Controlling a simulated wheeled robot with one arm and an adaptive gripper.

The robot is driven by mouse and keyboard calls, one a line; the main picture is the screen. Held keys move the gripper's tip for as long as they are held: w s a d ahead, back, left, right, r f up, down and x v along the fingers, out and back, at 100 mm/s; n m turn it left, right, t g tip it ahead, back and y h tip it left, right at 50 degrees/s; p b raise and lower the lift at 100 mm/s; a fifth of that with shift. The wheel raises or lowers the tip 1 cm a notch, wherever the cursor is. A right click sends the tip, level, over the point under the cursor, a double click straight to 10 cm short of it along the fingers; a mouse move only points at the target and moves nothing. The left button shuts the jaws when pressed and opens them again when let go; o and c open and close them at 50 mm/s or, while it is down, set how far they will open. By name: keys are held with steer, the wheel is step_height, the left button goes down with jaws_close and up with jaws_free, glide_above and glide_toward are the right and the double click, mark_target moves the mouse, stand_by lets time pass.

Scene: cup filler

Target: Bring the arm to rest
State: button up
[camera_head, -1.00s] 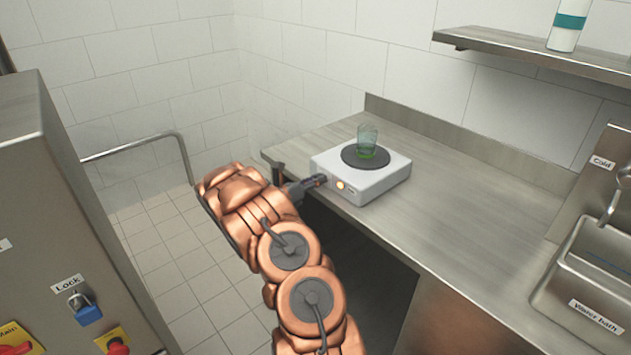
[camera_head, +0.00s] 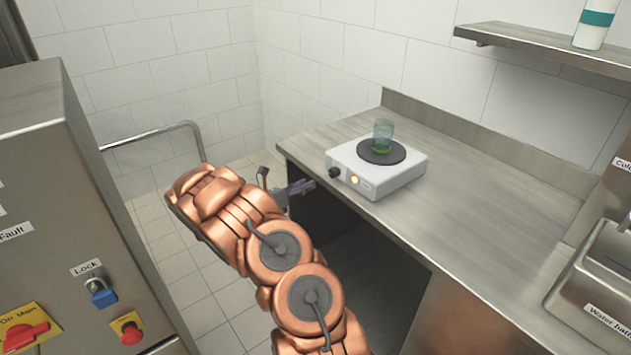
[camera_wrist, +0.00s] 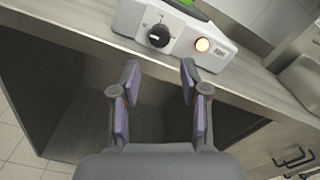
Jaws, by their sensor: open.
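My gripper (camera_head: 284,180) is open and empty, off the left front corner of the steel counter, apart from the hot plate. In the wrist view my gripper (camera_wrist: 160,80) shows both fingers spread with nothing between them. The white hot plate (camera_head: 374,178) stands on the counter, its dark knob and lit orange lamp facing the front edge. A glass (camera_head: 382,135) with green contents stands upright on its round black plate. In the wrist view the hot plate (camera_wrist: 185,32) lies beyond the fingertips, and only the bottom of the green contents shows.
The steel counter (camera_head: 470,215) is clear to the right of the hot plate, up to the water bath (camera_head: 600,270). A shelf (camera_head: 550,50) holds a bottle (camera_head: 594,22). A steel cabinet (camera_head: 60,200) with a blue padlock (camera_head: 101,293) stands at the left. A rail (camera_head: 155,132) is behind the arm.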

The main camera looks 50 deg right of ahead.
steer(key=shift+v, duration=0.8)
steer(key=s+a+r+m+g+y, duration=0.3)
steer(key=s+a+r+m+y, duration=0.4)
steer(key=s+a+r+m, duration=0.65)
steer(key=s+a+f+m+t+y, duration=0.1)
steer(key=s+a, duration=0.4)
steer(key=a, duration=0.5)
steer(key=s+a+m+t+y, duration=0.3)
steer(key=s+a+y, duration=0.2)
steer(key=a, duration=0.6)
steer(key=s+a+f+m+t+y, duration=0.1)
steer(key=s+a+y, duration=0.3)
steer(key=a, duration=0.6)
steer(key=shift+s+a+f+m+t, duration=0.2)
steer(key=shift+s+f+m+t, duration=0.15)
steer(key=shift+s+m+t, duration=0.45)
steer(key=shift+s+d, duration=0.1)
steer(key=shift+s, duration=0.1)
